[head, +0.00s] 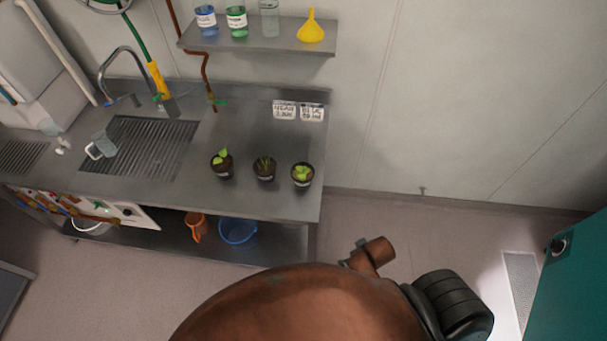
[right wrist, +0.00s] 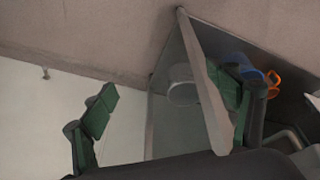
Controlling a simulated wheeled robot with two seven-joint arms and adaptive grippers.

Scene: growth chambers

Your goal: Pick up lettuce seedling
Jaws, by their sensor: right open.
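Three small dark pots with seedlings stand in a row near the right end of the steel counter (head: 262,140) in the head view. The right pot holds a light green, leafy seedling (head: 302,174) that looks most like lettuce. The middle pot (head: 265,169) holds thin, grass-like shoots, and the left pot (head: 222,164) a few broader leaves. My right gripper (right wrist: 172,82) is open in the right wrist view, its green-padded fingers apart. Between them show the counter's corner and a pale round thing (right wrist: 183,88) that I cannot identify. My left gripper is not in view.
A shelf (head: 260,42) with bottles and a yellow funnel (head: 311,27) hangs above. A sink tap (head: 118,72) stands at left. A blue basin (head: 238,230) and orange jug (head: 197,226) sit below.

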